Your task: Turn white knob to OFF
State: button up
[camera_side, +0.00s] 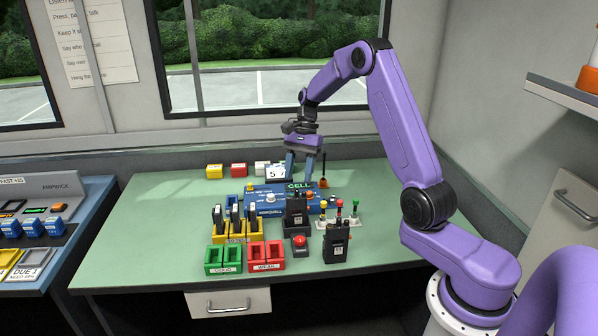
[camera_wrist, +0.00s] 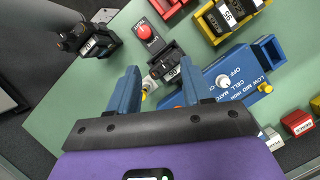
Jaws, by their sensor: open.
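The white knob (camera_side: 271,197) sits on top of a blue panel (camera_side: 259,207) on the green table. In the wrist view the white knob (camera_wrist: 222,81) is right of my fingers, near the printed words OFF and LOW MID HIGH. Its exact pointing is too small to read. My gripper (camera_side: 300,180) has blue fingers pointing down above the back of the panel, right of the knob in the side view. In the wrist view my gripper (camera_wrist: 160,78) is open, with its fingers apart and nothing held. It is apart from the knob.
A black radio (camera_side: 296,207) stands by the panel's right part, and another black radio (camera_side: 338,242) stands at front right. A red button (camera_side: 299,241), yellow holders (camera_side: 228,231), a green bin (camera_side: 223,258) and a red bin (camera_side: 265,256) are in front. The table's left side is clear.

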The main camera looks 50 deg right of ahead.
dwell(0.3)
jog(key=shift+w+a, duration=0.2)
jog(key=shift+w, duration=0.05)
jog(key=w+a+h, duration=0.2)
jog(key=w+h, duration=0.2)
jog(key=h, duration=0.1)
jog(key=t+h, duration=0.2)
jog(key=h, duration=0.2)
send_near(270, 196)
jog(key=x, duration=0.8)
jog(key=shift+d, duration=0.15)
jog(key=shift+y, duration=0.3)
grip_shut()
